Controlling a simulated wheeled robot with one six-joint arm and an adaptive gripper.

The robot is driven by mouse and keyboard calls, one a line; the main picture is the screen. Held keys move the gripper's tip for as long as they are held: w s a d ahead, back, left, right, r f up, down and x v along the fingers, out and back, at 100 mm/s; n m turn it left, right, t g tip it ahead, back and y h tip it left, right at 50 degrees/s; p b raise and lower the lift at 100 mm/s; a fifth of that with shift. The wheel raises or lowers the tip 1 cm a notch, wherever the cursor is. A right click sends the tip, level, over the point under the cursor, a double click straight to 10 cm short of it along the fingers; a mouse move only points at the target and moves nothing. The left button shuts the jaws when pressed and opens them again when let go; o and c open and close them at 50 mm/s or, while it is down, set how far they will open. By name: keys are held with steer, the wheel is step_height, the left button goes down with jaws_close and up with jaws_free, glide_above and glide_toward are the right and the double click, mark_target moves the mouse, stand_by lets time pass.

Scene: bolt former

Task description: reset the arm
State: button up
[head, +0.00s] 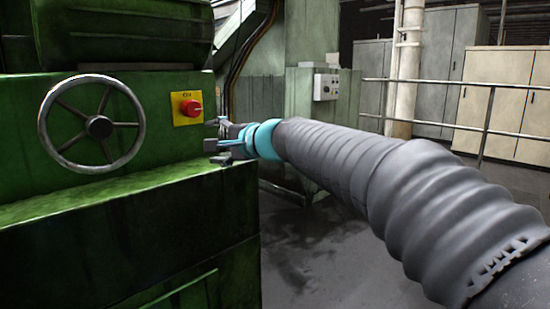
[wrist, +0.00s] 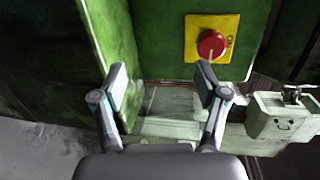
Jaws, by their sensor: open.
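My gripper (wrist: 160,88) is open and empty in the wrist view, its two fingers apart with bare floor and green metal showing between them. In the head view my gripper (head: 216,143) is at the end of my grey-sleeved arm, near the green machine's right edge. A red knob (head: 191,107) on a yellow plate (head: 181,121) is on the machine's face, just left of my gripper. In the wrist view the red knob (wrist: 211,45) appears beyond the right fingertip; I cannot tell the exact gap.
The green machine (head: 120,235) with a spoked handwheel (head: 98,127) fills the left side. A metal railing (head: 488,108) and pale cabinets (head: 492,95) stand at the back right. A grey control box (head: 326,87) is behind. Open floor (head: 315,260) lies below my arm.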

steer(key=s+d+f+n+g+h, duration=0.2)
steer(key=s+d+f+n+h, duration=0.1)
steer(key=s+d+f, duration=0.5)
steer(key=s+d+f+n+g+h, duration=0.35)
steer(key=s+d+f, duration=0.2)
steer(key=f, duration=0.55)
steer(key=s+d+f+h+p, duration=0.1)
steer(key=s+d+f+h, duration=0.2)
steer(key=s+d, duration=0.6)
steer(key=s+d+f+n+t+h+p, duration=0.1)
steer(key=s+d+f+h, duration=0.2)
steer(key=s+d, duration=0.6)
steer(key=shift+d+f+h+p, duration=0.35)
steer(key=shift+d+f, duration=0.05)
steer(key=shift+d, duration=1.1)
